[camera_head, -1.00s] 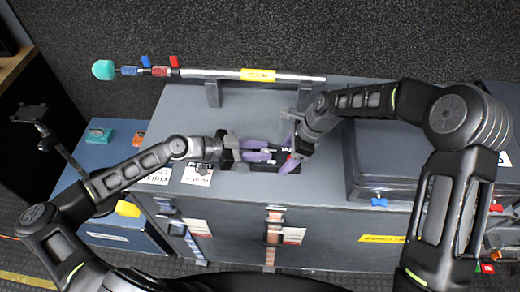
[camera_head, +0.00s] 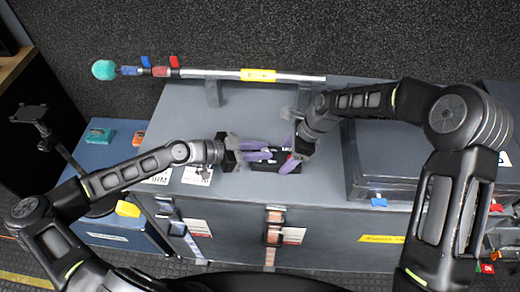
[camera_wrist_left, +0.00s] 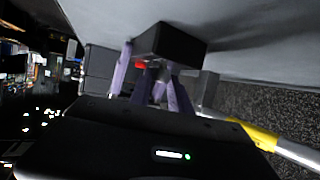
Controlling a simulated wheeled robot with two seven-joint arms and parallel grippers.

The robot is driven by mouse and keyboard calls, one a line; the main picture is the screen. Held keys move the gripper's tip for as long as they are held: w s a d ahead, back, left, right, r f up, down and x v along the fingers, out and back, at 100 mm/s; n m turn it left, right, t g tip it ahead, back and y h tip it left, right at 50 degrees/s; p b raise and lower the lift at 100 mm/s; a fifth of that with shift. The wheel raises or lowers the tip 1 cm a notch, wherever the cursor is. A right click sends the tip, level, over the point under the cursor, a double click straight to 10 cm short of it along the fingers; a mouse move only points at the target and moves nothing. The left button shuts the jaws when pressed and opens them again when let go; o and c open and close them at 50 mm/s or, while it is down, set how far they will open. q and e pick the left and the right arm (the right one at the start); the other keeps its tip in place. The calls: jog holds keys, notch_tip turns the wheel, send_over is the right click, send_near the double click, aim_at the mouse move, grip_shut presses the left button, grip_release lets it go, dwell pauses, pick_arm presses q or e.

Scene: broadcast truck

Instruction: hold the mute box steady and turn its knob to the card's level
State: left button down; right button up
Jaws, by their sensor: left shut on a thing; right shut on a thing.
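The mute box (camera_head: 240,167) is a small dark box on the grey case top, largely covered by my grippers in the head view. In the left wrist view the dark box (camera_wrist_left: 175,45) shows ahead of the purple fingers, with a small red part beside it. My left gripper (camera_head: 268,155) comes from the left and is shut on the box. My right gripper (camera_head: 291,160) comes from the right and is shut at the box's right end, where its fingers hide the knob. Two white cards lie left of the box, a near one (camera_head: 197,176) and a FIRM card (camera_head: 158,177); the near one's print is unclear.
A silver pole (camera_head: 300,76) with a yellow label lies on supports along the back edge. A dark lidded case (camera_head: 390,160) stands right. A blue case (camera_head: 100,160) with teal and orange blocks is lower left. The case top (camera_head: 270,105) behind the box is clear.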

pick_arm(q)
jog(key=shift+s+d+f+n+t+y, duration=0.1)
jog(key=shift+s+d+n+t+y, duration=0.25)
jog(key=shift+n+t, duration=0.4)
jog(key=shift+s+d+n+t+y, duration=0.25)
jog(key=shift+n+t+y, duration=0.2)
jog(key=shift+n+t, duration=0.25)
jog(key=shift+n+t+y, duration=0.7)
jog(key=shift+n+t, duration=0.15)
jog(key=shift+n, duration=0.1)
jog(key=n+t+y, duration=0.1)
jog(key=n+y, duration=0.1)
jog(key=n+t+y, duration=0.1)
jog(key=n+y, duration=0.2)
jog(key=shift+t, duration=0.4)
jog(key=shift+d+f+n+y, duration=0.1)
jog(key=shift+n+y, duration=0.6)
jog(key=shift+y, duration=0.2)
jog(key=shift+s+f+n+y, duration=0.25)
jog(key=shift+f+n+y, duration=0.05)
jog(key=shift+f+y, duration=0.1)
jog(key=c, duration=1.6)
grip_release()
jog(key=o, duration=0.4)
jog(key=shift+w+r, duration=0.15)
jog(key=shift+w+r, duration=0.1)
jog(key=shift+r, duration=0.1)
